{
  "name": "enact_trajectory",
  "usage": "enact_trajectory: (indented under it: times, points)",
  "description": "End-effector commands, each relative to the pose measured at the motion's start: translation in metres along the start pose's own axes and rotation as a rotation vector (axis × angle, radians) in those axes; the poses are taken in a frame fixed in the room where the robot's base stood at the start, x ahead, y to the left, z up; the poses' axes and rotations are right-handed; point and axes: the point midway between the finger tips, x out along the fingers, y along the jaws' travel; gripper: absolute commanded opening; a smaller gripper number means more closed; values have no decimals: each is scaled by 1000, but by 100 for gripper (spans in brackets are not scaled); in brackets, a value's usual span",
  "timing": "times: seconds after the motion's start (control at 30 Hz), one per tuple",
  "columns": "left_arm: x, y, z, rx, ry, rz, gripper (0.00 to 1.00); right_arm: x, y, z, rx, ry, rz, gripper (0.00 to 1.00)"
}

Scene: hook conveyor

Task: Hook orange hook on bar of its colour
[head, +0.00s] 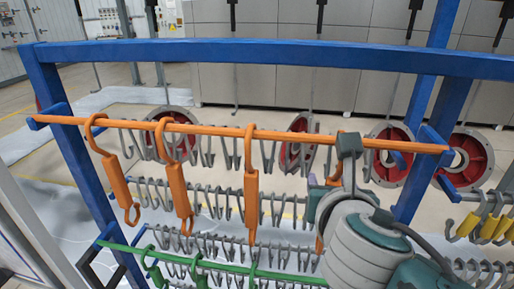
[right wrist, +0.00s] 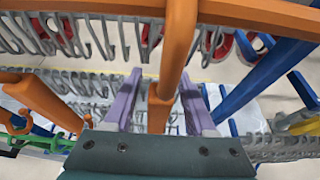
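The orange bar (head: 300,136) runs across the upper part of the blue frame. Several orange hooks hang from it: one at the left (head: 116,178), another beside it (head: 177,190), and a third near the middle (head: 251,185). A further orange hook (head: 334,174) is at my right gripper, partly hidden by my wrist in the head view. In the right wrist view this orange hook (right wrist: 178,45) crosses in front of the bar and runs down between the purple fingers of my right gripper (right wrist: 160,105). The fingers stand apart, with gaps beside the hook. My left gripper is not in view.
Rows of grey hooks (head: 200,198) hang behind and below the orange bar. A green bar (head: 225,266) with green hooks is lower down. Yellow hooks (head: 485,226) hang at the right. The blue frame's top beam (head: 270,52) and right post (head: 432,140) are close to my right arm.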

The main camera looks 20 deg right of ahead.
Motion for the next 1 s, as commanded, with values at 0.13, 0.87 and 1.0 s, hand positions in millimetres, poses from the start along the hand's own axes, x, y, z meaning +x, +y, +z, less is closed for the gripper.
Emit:
enact_trajectory:
  times: [0.13, 0.87, 1.0]
  points:
    - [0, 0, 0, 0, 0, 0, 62, 0, 0, 0, 0, 1, 0, 62]
    - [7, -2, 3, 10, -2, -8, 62, -86, 0, -2, 0, 2, 1, 62]
    - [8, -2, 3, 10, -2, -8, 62, -97, 0, -1, 1, 1, 0, 62]
